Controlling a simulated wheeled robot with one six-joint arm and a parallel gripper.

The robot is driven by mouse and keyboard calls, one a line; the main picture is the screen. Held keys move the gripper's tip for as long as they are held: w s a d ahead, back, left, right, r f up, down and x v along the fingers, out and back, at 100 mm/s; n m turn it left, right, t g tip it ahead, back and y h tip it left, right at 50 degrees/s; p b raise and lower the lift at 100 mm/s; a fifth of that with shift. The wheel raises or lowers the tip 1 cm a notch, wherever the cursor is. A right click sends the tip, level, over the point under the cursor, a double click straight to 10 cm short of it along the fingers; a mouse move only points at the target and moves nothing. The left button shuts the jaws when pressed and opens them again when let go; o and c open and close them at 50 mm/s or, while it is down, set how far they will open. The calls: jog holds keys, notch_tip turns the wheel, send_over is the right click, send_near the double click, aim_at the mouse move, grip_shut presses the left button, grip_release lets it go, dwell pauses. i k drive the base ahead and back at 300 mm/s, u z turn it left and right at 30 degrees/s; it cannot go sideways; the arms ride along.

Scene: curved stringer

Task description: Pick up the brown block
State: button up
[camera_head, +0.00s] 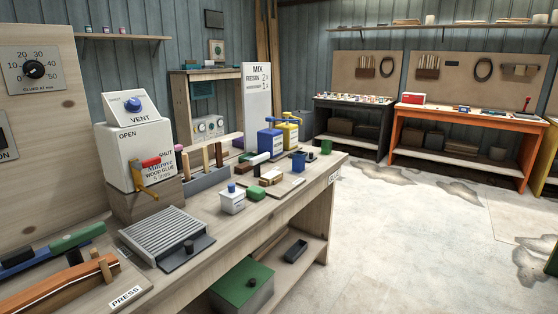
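Other brown wooden pieces stand upright in a grey rack (207,179) to the left. A long brown curved piece (62,289) lies in the press area at the near left. I cannot tell for certain which brown piece the task names. My gripper is not in view.
A white glue dispenser (134,152), a slatted grey tray (166,236) and a white blue-capped bottle (232,199) stand on the bench. Blue (270,142) and yellow (291,133) pump cans stand at the back. The floor right of the bench is open.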

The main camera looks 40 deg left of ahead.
aim_at(244, 167)
jog(key=i, duration=1.7)
jog(key=u, duration=0.65)
jog(key=i, duration=0.95)
jog(key=u, duration=1.6)
jog(key=i, duration=0.75)
jog(key=u, duration=0.75)
